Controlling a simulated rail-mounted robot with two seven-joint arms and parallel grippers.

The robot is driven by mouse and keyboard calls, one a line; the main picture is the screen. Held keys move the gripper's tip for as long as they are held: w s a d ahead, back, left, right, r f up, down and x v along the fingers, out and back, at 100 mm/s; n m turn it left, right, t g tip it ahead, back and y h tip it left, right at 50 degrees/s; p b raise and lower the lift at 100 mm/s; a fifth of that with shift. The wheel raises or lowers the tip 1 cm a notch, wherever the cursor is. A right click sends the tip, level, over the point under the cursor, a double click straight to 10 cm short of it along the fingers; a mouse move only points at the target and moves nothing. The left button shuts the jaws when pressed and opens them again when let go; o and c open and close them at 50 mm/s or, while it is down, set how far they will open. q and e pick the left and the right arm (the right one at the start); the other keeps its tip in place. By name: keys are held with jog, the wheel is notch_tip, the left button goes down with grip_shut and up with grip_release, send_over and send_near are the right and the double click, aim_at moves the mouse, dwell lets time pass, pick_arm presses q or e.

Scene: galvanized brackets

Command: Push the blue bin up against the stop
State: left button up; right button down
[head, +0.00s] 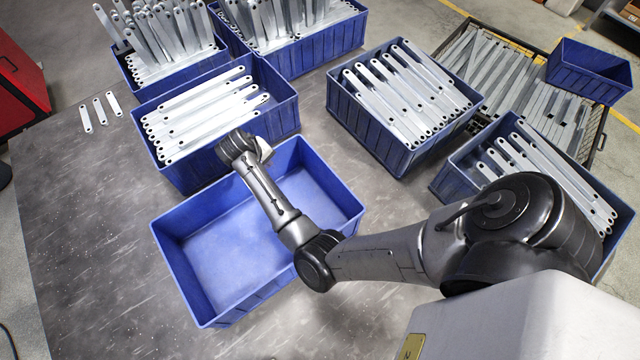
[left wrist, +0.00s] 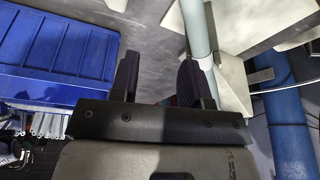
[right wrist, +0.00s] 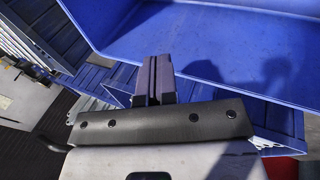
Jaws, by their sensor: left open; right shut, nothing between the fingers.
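The blue bin (head: 220,255) stands empty on the grey table in the head view, its long side slanting up to the right. My right arm reaches over it, and my right gripper (head: 262,152) is near its far wall; its fingertips are hidden there. In the right wrist view my right gripper (right wrist: 153,72) is shut and empty, with a blue bin's interior (right wrist: 225,40) beyond it. Contact with the wall cannot be told. My left gripper (left wrist: 157,82) is open and empty in the left wrist view. I cannot make out a separate stop.
A blue bin of flat brackets (head: 282,121) stands directly behind the empty bin. Other filled bins (head: 345,112) stand behind and to the right. Three loose brackets (head: 99,112) lie at the left. The table is clear left of the empty bin.

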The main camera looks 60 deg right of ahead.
jog(key=s+a+f+n+g+h, duration=0.25)
jog(key=s+f+g, duration=0.2)
jog(key=f, duration=0.35)
jog(key=n+g+h, duration=0.2)
jog(key=n+h, duration=0.7)
jog(key=n, duration=0.6)
send_near(326, 173)
jog(key=p+x, duration=0.3)
jog(key=x, duration=0.2)
jog(key=shift+s+d+r+p, duration=0.1)
jog(key=shift+r+p, duration=0.15)
jog(key=shift+p, duration=0.1)
jog(key=shift+x, duration=1.1)
pick_arm(q)
jog(key=r, duration=0.3)
jog(key=shift+a+r, duration=0.25)
jog(key=shift+a, duration=0.05)
pick_arm(e)
jog(key=shift+f, duration=0.1)
jog(key=shift+d, duration=0.1)
